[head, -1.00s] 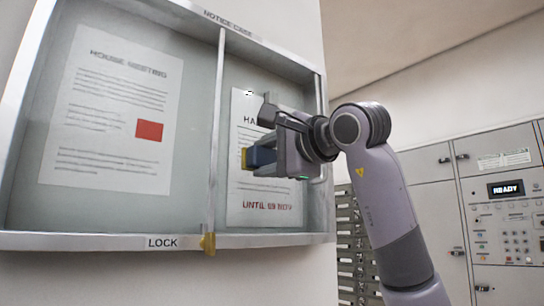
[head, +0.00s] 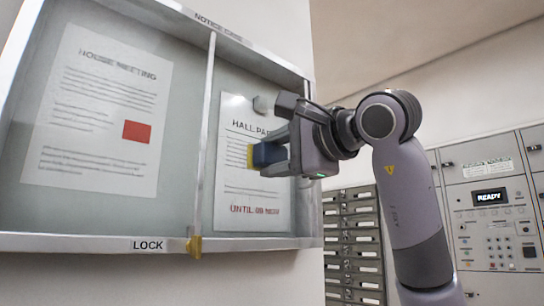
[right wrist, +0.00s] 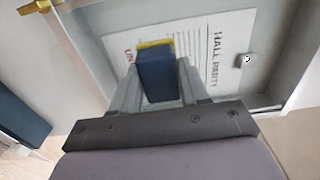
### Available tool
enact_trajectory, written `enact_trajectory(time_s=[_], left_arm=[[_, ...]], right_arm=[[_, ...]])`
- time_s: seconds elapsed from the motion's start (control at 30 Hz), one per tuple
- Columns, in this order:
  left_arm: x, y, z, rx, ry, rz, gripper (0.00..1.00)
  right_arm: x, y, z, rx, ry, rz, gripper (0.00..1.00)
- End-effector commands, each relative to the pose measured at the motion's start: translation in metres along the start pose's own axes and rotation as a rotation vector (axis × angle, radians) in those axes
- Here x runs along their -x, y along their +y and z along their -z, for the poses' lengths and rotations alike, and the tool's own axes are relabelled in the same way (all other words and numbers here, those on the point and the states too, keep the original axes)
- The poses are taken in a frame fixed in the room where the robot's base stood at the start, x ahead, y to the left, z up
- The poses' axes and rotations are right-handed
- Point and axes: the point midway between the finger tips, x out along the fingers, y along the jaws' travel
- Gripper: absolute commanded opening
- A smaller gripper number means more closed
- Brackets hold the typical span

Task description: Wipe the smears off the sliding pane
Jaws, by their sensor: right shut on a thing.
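The notice case (head: 130,244) hangs on the wall, with an upright bar (head: 205,130) between its two glazed halves. My right gripper (head: 268,155) is shut on a blue block with a yellow face (head: 253,156). It is in front of the right-hand pane (head: 228,80), over the hall party sheet. The yellow face points at the pane; I cannot tell whether it touches. The block also shows between the fingers in the right wrist view (right wrist: 158,75). I cannot make out smears clearly. My left gripper is out of view.
A yellow lock piece (head: 194,246) hangs at the lower rail beside the LOCK label. A house meeting sheet (head: 80,165) is in the left half. Grey mail slots (head: 352,245) and a panel reading READY (head: 490,197) stand to the right.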

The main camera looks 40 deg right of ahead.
Motion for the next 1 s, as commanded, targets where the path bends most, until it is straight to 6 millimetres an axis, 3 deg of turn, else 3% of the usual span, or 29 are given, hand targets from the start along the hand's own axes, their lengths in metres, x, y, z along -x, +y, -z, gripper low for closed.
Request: enact_trajectory(time_s=[0.23,0.53,1.0], left_arm=[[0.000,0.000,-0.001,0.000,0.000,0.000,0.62],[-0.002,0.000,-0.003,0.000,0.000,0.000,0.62],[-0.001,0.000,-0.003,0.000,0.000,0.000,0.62]], right_arm=[[0.005,-0.001,0.000,0.000,0.000,0.003,0.20],[0.029,0.000,0.001,0.000,0.001,0.004,0.20],[0.030,0.000,0.000,0.000,0.000,0.002,0.20]])
